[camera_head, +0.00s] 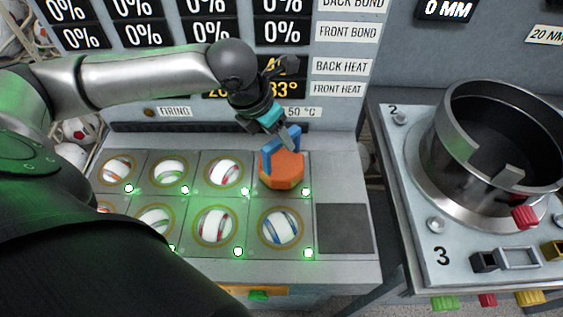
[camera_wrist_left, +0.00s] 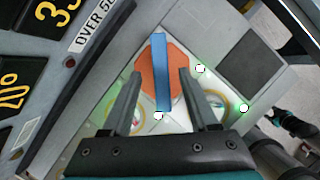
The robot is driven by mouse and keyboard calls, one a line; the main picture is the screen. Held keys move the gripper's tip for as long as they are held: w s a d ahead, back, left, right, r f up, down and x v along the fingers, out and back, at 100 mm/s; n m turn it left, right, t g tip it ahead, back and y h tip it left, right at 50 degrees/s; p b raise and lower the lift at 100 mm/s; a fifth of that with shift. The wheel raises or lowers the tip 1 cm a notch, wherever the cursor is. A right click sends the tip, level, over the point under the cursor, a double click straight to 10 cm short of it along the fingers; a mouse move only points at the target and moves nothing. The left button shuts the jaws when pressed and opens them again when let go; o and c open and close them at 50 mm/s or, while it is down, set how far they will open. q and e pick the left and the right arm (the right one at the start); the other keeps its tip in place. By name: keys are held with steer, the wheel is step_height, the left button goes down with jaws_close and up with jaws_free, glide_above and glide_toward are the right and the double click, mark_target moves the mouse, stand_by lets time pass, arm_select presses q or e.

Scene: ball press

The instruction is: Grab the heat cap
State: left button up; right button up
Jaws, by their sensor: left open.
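The heat cap is an orange octagonal block (camera_head: 283,171) with a blue arched handle (camera_head: 267,158). It sits over the top-row spot right of three striped balls in the head view. In the left wrist view the orange cap (camera_wrist_left: 176,62) lies ahead, its blue handle (camera_wrist_left: 161,70) running between my fingers. My left gripper (camera_head: 283,140) is open and points down at the handle. Its two fingers also show in the wrist view (camera_wrist_left: 159,75), one on each side of the handle with gaps.
Several striped balls (camera_head: 282,228) sit in ringed spots on the grey panel, with green-lit white lamps. A dark square (camera_head: 344,228) lies right of the balls. A metal cylinder (camera_head: 490,140) stands on the right machine. The display wall (camera_head: 340,110) rises close behind the cap.

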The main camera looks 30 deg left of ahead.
mark_target(285, 158)
arm_select(q)
steer(key=b+x, duration=0.1)
steer(key=x, duration=0.4)
steer(key=shift+w+d+f, duration=0.1)
steer(key=shift+w+d, duration=0.05)
jaws_close()
stand_by(0.4)
stand_by(0.9)
